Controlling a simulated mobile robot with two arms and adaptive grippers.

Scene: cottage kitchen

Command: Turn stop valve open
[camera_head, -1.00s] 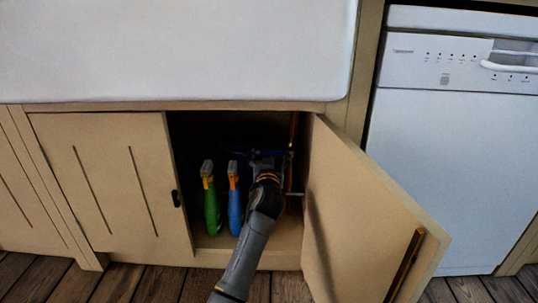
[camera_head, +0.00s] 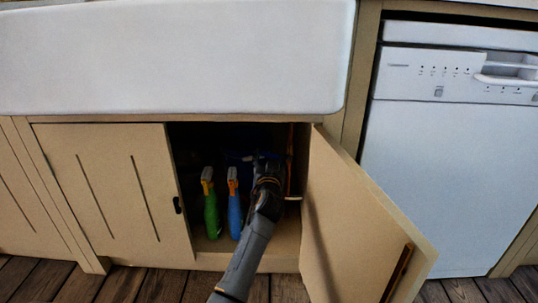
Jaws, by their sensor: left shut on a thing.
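My left gripper (camera_head: 266,160) reaches into the open cupboard under the sink, beside a thin copper pipe (camera_head: 290,160) that runs down the right of the opening. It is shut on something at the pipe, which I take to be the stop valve. The valve itself is hidden behind the gripper and in the dark, so I cannot tell how far it is turned. My right gripper is out of view.
A green spray bottle (camera_head: 212,215) and a blue spray bottle (camera_head: 234,215) stand just left of my arm. The open cupboard door (camera_head: 350,220) stands close on the right. The white sink (camera_head: 170,60) overhangs, and a dishwasher (camera_head: 450,170) is at far right.

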